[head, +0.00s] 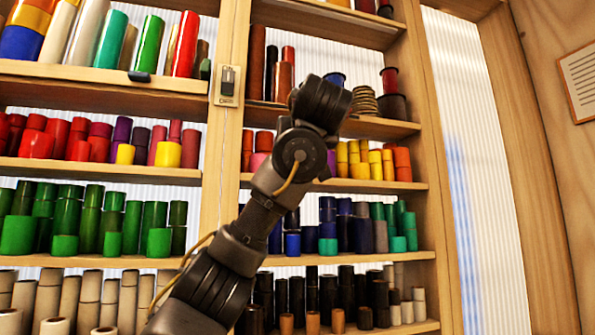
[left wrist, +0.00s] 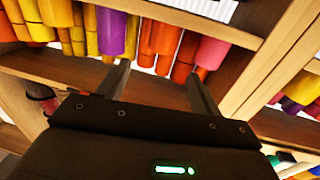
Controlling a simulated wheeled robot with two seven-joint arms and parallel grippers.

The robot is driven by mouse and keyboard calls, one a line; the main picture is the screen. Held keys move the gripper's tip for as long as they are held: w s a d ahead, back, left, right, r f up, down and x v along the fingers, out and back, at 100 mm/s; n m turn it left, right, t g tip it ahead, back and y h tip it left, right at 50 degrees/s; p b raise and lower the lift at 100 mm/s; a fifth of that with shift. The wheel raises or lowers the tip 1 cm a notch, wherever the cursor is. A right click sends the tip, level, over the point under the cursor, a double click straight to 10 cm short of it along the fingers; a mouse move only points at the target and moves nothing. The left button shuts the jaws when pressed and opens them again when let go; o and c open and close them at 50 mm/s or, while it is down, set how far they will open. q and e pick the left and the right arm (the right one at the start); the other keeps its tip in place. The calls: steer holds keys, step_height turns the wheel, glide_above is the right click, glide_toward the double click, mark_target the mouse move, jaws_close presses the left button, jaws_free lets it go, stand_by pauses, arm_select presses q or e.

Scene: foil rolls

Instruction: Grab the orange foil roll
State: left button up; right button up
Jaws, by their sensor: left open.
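Several orange rolls (left wrist: 163,40) stand side by side on a shelf in the left wrist view, between a purple roll and a pink roll. My left gripper (left wrist: 158,72) is open in front of them. Its two fingers are apart and point toward the orange rolls, with no roll seen held. In the head view my left arm reaches up to the shelves, and its dark links hide the gripper and part of the middle shelf. Orange rolls (head: 402,162) also show at the right end of that shelf. My right gripper is not in view.
Yellow rolls (head: 360,160) stand beside the orange ones, and green rolls (head: 67,215) fill a lower left shelf. A wooden upright (head: 230,60) with a latch divides the shelves. The purple roll (left wrist: 112,32) and pink roll (left wrist: 211,52) flank the orange group closely.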

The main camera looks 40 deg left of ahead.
arm_select(q)
steer(key=p+x, duration=0.4)
steer(key=x, duration=0.1)
steer(key=p+x, duration=0.2)
steer(key=shift+w+r, duration=0.25)
steer(key=shift+r, duration=0.05)
steer(key=x, duration=0.1)
steer(key=p+x, duration=0.2)
steer(key=shift+a+f, duration=0.25)
steer(key=shift+f, duration=0.05)
steer(key=shift+a+f, duration=0.1)
steer(key=shift+a, duration=0.1)
steer(key=shift+d, duration=0.25)
steer(key=shift+c, duration=0.5)
steer(key=shift+d, duration=0.1)
steer(key=shift+c, duration=1.1)
steer(key=c, duration=0.8)
steer(key=shift+o, duration=0.2)
